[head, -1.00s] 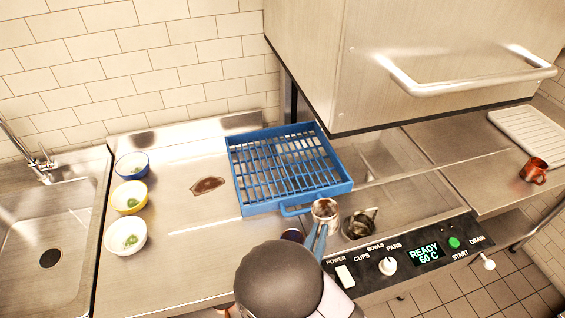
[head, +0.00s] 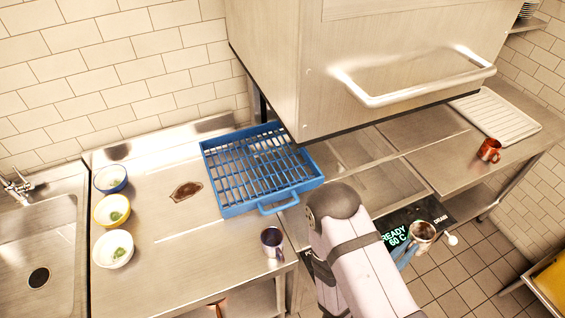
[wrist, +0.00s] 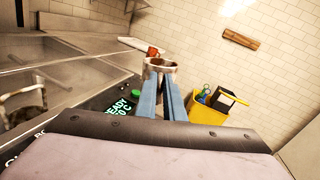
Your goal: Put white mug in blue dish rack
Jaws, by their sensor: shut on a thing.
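My gripper (head: 407,252) is shut on a pale mug with a brown-stained inside (head: 424,231), which looks like the white mug. It is held in the air near the right end of the control panel. In the wrist view, the mug (wrist: 160,66) sits upright between the tips of the blue fingers (wrist: 161,95). The blue dish rack (head: 240,209) stands on the steel counter to the left, well away from my gripper. It is a slatted tray with a front handle, and I see no dishes in it.
A dark mug (head: 271,243) stands near the counter's front edge. A red mug (head: 489,150) is on the right counter. Several bowls (head: 112,251) stand at left. The machine's raised hood (head: 400,70) overhangs the rack's right side.

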